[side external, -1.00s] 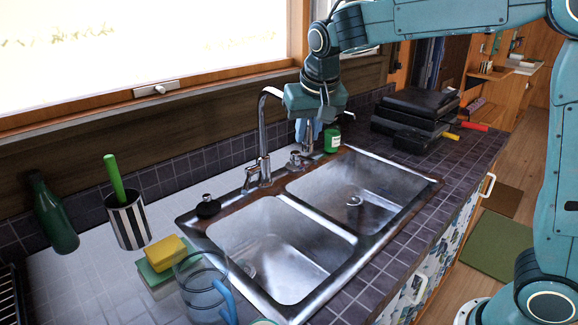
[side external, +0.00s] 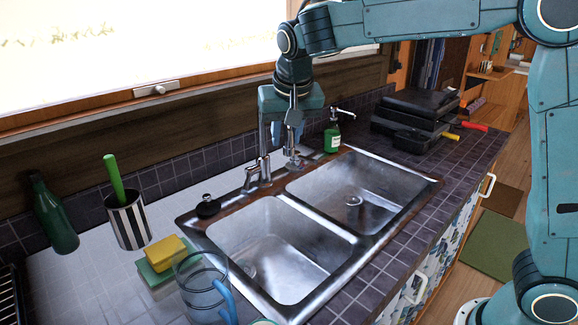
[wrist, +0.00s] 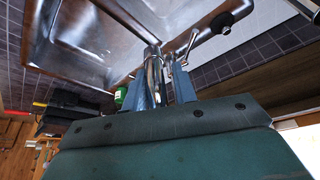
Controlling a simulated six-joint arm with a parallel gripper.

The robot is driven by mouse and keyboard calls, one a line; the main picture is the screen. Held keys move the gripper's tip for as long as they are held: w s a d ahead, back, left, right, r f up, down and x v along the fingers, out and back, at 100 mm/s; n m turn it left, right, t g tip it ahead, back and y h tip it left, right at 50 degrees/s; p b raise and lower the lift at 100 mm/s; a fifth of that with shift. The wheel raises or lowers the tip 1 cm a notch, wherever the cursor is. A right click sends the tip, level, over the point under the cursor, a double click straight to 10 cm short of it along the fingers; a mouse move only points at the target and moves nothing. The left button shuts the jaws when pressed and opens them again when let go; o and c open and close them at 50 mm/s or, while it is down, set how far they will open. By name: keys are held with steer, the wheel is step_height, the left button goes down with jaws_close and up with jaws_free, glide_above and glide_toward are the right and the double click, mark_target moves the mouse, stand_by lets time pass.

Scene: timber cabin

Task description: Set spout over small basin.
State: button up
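The chrome faucet (side external: 264,172) stands behind the double sink, with a side lever. The upper part of its spout is hidden by my gripper (side external: 286,132) in the side view. In the wrist view the chrome spout (wrist: 155,72) shows between the two blue fingers of my gripper (wrist: 163,92). The fingers are apart, one on each side of it; whether they touch it I cannot tell. The near-left basin (side external: 275,245) and the far-right basin (side external: 375,180) are both empty. Which basin is smaller is hard to judge from this angle.
A green soap bottle (side external: 332,136) with a pump stands close right of my gripper. A black stopper (side external: 208,206) sits on the sink's left rim. A clear jug (side external: 203,292), sponges (side external: 165,253) and a striped cup (side external: 128,222) are at left. Black pans (side external: 415,118) lie at right.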

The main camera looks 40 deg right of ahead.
steer(key=shift+o, duration=1.3)
steer(key=shift+a, duration=0.1)
steer(key=v, duration=1.3)
steer(key=shift+r, duration=0.35)
steer(key=shift+s, duration=0.15)
